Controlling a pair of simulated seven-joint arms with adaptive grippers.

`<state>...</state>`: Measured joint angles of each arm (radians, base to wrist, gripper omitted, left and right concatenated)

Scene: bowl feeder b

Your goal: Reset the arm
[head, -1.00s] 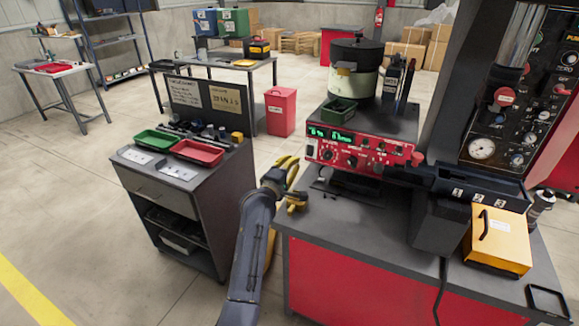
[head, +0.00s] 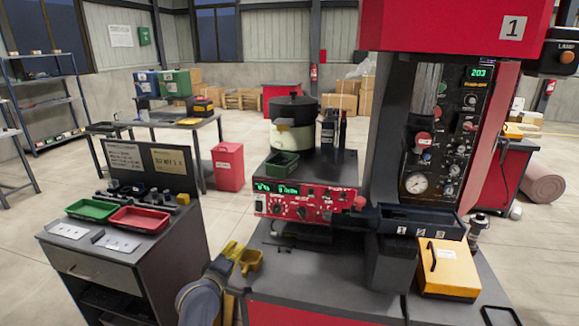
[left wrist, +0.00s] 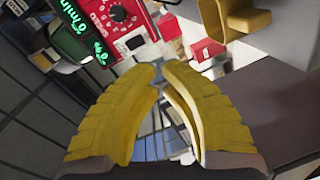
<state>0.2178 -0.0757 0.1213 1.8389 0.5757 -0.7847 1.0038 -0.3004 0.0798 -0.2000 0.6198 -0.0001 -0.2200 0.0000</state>
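My left gripper (head: 233,250) has yellow fingers and is beside the left front edge of the feeder bench (head: 290,283) in the head view. In the left wrist view its two ribbed fingers (left wrist: 158,72) curve together, with the tips almost meeting and nothing held between them. A yellow cup-like part (head: 251,262) is just right of the fingers. It also shows at the top of the left wrist view (left wrist: 243,22), apart from the fingers. My right gripper is not in view.
The red control panel (head: 305,203) sits on the bench below the bowl feeder (head: 293,128). A cart at left holds a green tray (head: 91,209) and a red tray (head: 138,219). A yellow box (head: 449,268) is at right. Floor is open between cart and bin (head: 228,167).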

